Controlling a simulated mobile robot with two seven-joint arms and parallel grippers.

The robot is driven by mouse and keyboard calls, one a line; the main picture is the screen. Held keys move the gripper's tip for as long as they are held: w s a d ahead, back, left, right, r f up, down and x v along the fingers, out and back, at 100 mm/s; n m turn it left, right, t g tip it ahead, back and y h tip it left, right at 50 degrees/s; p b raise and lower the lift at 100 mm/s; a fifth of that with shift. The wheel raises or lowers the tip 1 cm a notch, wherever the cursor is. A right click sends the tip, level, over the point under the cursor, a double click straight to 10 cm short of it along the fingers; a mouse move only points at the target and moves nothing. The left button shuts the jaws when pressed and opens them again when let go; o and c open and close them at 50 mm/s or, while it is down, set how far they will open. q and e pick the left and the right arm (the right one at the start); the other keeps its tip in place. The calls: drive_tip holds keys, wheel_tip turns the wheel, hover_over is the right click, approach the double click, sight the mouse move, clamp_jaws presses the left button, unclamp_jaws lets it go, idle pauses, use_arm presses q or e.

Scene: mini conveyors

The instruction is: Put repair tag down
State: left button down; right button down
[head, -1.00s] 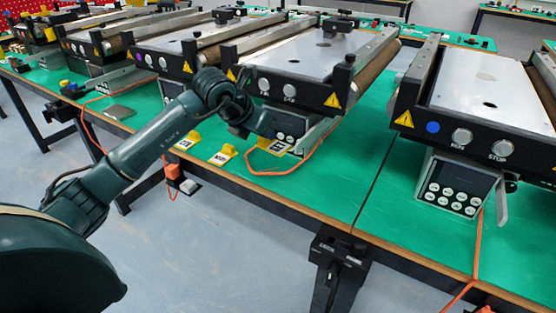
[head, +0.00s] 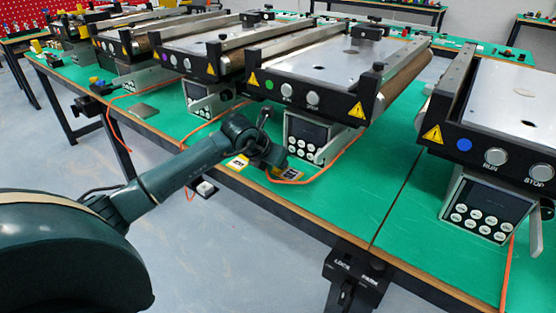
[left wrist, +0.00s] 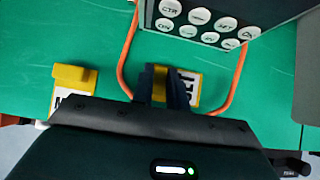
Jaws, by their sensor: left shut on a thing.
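My left gripper (head: 275,166) is low over the front edge of the green bench, in front of a conveyor's control box (head: 306,138). In the left wrist view its fingers (left wrist: 167,90) are shut on a yellow repair tag (left wrist: 159,70) with a white printed label, which shows partly to the right of the fingers. The held tag also shows in the head view (head: 286,173). I cannot tell whether it touches the bench. My right gripper is out of view.
An orange cable (left wrist: 125,62) loops on the bench around the held tag. The control box with round buttons (left wrist: 200,20) is just behind the gripper. A conveyor (head: 335,70) stands above it. Bare green bench (head: 345,195) lies to the right.

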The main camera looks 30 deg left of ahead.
use_arm(q)
drive_tip(key=c, duration=1.4)
unclamp_jaws()
